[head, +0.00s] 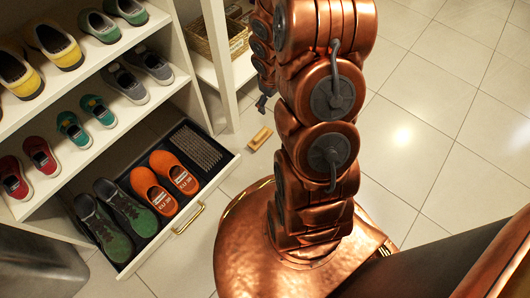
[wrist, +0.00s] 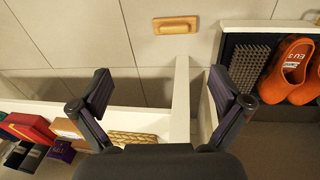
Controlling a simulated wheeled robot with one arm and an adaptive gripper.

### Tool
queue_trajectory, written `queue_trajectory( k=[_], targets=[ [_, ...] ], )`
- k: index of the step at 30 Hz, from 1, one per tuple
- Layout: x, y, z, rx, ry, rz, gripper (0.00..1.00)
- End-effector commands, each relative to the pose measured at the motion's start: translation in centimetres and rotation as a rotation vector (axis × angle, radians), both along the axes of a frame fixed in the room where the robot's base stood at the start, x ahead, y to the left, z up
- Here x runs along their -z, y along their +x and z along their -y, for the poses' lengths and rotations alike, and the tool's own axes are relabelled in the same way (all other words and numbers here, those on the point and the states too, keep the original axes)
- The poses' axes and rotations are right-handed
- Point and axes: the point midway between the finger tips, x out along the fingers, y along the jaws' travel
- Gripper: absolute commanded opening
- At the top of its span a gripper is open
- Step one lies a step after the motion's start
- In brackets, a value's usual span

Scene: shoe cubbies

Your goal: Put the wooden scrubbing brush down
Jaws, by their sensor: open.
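The wooden scrubbing brush (head: 259,138) lies on the tiled floor, just beyond the far corner of the open drawer (head: 228,166). In the wrist view the brush (wrist: 176,26) is near the top middle, past my fingertips and apart from them. My gripper (wrist: 160,92) is open with nothing between its fingers. In the head view a dark gripper part (head: 263,103) shows at the left edge of my arm, above the brush in the picture; the rest is hidden behind the arm.
The drawer holds orange shoes (head: 166,182), green shoes (head: 116,212) and a grey bristled mat (head: 196,148). Shelves above hold several shoe pairs. A wicker basket (head: 215,37) stands in the neighbouring shelf unit. The floor around the brush is clear.

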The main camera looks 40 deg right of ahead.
Motion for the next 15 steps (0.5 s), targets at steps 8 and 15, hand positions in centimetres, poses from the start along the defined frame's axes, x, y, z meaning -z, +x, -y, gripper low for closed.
queue_trajectory(
  k=[8,15],
  targets=[
    [-7.4,-3.4,-4.1,0.063,-0.044,-0.08,1.0],
    [-12.6,-7.9,-8.6,0.119,-0.038,-0.15,1.0]
  ],
)
